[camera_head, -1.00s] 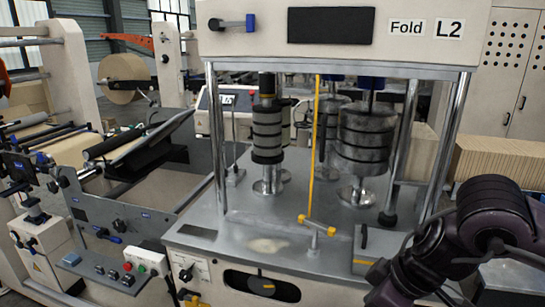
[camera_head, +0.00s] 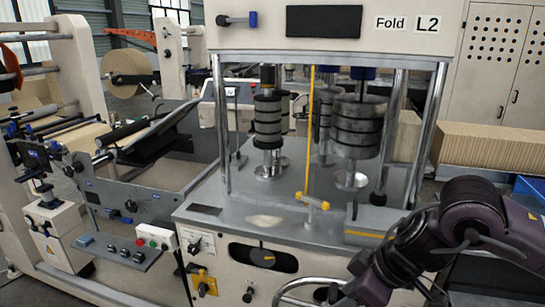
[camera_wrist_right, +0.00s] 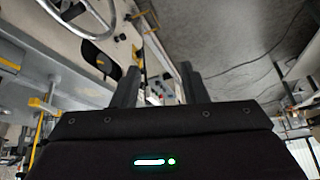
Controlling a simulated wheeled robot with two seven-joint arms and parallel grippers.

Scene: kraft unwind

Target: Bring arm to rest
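My right arm (camera_head: 455,235) shows dark purple and black at the lower right of the head view, in front of the machine's right side. Its gripper is out of the head view. In the right wrist view my right gripper (camera_wrist_right: 158,88) has its two black fingers apart, with nothing held between them. My left arm and gripper are in neither view.
The machine marked "Fold L2" (camera_head: 340,60) stands ahead. A curved metal handwheel (camera_head: 300,288) is at its lower front, near my right arm; it also shows in the wrist view (camera_wrist_right: 85,25). A button box (camera_head: 155,238) sits left. Concrete floor (camera_wrist_right: 235,40) is open beyond the fingers.

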